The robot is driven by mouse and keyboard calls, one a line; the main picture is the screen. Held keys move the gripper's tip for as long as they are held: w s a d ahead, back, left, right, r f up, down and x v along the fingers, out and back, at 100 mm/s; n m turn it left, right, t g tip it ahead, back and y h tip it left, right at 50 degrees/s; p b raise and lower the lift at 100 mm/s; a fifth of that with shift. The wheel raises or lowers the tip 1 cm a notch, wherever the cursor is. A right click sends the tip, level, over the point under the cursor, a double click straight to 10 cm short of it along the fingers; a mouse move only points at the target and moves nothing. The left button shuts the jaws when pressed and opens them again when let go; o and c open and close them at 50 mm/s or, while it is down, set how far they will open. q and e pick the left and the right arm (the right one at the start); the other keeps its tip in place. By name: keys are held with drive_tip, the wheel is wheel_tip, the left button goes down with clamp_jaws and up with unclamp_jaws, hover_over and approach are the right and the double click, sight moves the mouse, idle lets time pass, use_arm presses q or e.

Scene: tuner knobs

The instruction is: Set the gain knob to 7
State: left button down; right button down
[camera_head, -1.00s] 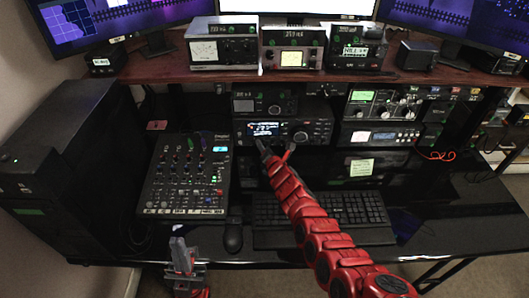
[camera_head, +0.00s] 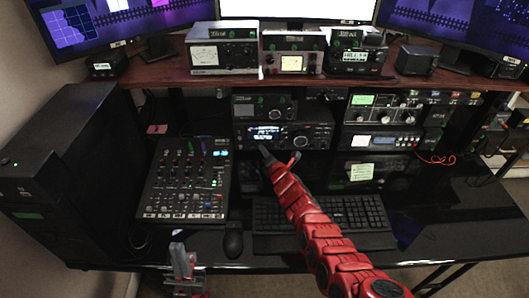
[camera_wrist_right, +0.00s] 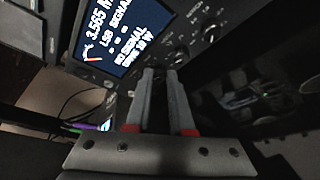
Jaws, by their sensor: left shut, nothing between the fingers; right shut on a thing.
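The radio (camera_head: 316,133) with a lit display (camera_head: 265,132) stands at the middle of the desk's shelf. In the right wrist view, its display (camera_wrist_right: 122,32) shows "3.565", "LSB" and "NO SIGNAL", and several small knobs (camera_wrist_right: 181,55) sit beside it. My right gripper (camera_head: 265,151) is at the radio's lower front. In the right wrist view, its fingers (camera_wrist_right: 161,73) are close together at the panel, shut on a small knob that they mostly hide. I cannot read the knob's label or setting. My left gripper (camera_head: 181,262) is shut and empty, pointing up near the desk's front edge.
A mixer (camera_head: 187,178) lies left of the radio, with a mouse (camera_head: 233,240) and keyboard (camera_head: 345,222) in front. More radio units (camera_head: 380,106) stand to the right. My right forearm passes over the keyboard.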

drive_tip(key=shift+f+m+t+y+b, duration=0.35)
drive_tip(key=shift+m+b, duration=0.3)
drive_tip(key=shift+m, duration=0.35)
drive_tip(key=shift+d+r+m+y, duration=0.1)
drive_tip(key=shift+r+m+y, duration=0.1)
drive_tip(key=shift+m+y, duration=0.1)
drive_tip(key=c, duration=0.8)
unclamp_jaws()
